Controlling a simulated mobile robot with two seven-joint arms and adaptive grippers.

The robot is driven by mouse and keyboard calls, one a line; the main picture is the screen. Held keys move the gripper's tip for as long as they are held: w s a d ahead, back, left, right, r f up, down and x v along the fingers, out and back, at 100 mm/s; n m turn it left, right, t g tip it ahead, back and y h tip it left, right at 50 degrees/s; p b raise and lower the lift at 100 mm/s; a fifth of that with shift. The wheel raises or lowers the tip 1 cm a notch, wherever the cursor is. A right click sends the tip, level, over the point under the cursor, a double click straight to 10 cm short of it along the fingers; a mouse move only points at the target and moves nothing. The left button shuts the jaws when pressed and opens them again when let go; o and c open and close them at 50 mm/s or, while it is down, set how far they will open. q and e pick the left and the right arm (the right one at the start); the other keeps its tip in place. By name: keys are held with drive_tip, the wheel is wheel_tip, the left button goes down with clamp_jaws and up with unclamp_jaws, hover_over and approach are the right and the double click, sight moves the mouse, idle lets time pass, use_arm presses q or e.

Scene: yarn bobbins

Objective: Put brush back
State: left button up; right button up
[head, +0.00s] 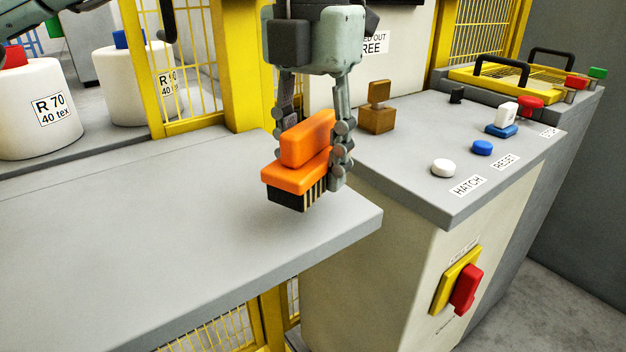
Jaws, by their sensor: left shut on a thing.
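An orange brush (297,178) with dark bristles shows in the middle of the head view. My left gripper (312,145) is shut on the brush, with its fingers on either side of the orange handle, pointing down. The bristles face down above the grey shelf (120,250), close to its right end. I cannot tell exactly how large the gap below the bristles is. The far side of the brush is hidden. My right gripper is not in view.
A grey control console (410,165) stands right of the shelf, with a brown block (377,118), a white button (443,168), a blue button (482,148) and a red switch (466,290). The shelf's left part is clear.

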use_arm(q)
wheel_tip(320, 180, down, 4)
drive_tip(key=shift+r, duration=0.1)
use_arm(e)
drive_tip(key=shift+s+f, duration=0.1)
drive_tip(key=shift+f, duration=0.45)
use_arm(q)
drive_tip(key=shift+f, duration=0.2)
